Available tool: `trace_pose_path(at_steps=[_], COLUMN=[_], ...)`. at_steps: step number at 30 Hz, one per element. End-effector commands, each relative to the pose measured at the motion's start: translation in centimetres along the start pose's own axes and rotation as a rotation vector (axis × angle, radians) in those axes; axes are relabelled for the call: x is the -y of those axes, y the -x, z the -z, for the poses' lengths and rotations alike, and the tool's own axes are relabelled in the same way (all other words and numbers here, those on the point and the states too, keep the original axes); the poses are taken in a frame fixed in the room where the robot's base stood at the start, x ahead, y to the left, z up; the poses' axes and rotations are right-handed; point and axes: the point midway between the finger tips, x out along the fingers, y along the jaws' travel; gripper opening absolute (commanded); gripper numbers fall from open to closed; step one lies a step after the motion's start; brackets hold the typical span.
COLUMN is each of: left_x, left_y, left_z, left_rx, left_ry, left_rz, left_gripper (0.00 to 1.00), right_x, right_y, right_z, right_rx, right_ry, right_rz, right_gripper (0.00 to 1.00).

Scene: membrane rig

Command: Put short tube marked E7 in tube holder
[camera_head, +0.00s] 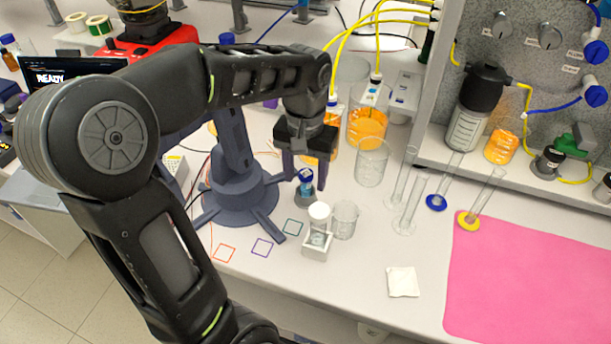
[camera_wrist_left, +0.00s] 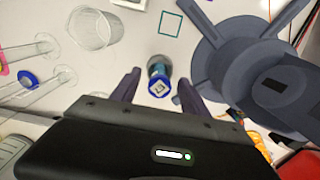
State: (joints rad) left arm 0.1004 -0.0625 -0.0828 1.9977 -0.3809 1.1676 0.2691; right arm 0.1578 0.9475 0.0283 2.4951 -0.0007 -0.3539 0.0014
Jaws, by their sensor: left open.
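A short tube with a blue cap (camera_head: 306,175) stands upright on the bench with a dark grey round base around its foot. Its cap carries a pale mark, too small to read as E7. My left gripper (camera_head: 308,170) points down over it, open, with a finger on either side. In the left wrist view, the blue cap (camera_wrist_left: 159,87) sits between the spread fingertips, with gaps at both sides. A small white block-shaped holder (camera_head: 316,254) stands in front, with a white-capped clear vial (camera_head: 319,212) at it. Which of these is the tube holder is unclear. My right gripper is out of view.
A clear beaker (camera_head: 344,220) stands right of the white holder, and a larger one (camera_head: 371,163) behind it. Several glass cylinders stand further right. A grey-blue legged stand (camera_head: 238,195) is close on the left. A white pad (camera_head: 403,282) and pink mat (camera_head: 530,285) lie right.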

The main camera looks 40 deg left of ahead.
Motion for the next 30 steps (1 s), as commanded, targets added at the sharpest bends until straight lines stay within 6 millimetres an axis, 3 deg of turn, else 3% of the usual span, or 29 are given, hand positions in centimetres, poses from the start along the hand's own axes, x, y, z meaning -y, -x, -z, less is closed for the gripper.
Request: trace_pose_path(at_steps=[12,30], left_x=[0.0,0.0], left_y=[6.3,6.9], left_z=[0.1,0.0], left_rx=[-0.004,0.000], left_ry=[0.000,0.000], left_rz=[-0.002,-0.001], left_gripper=[0.53,0.53], right_x=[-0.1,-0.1], right_y=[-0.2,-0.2], right_z=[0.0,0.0], right_rx=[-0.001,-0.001], right_ry=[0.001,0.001], right_rz=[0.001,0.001], right_gripper=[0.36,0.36])
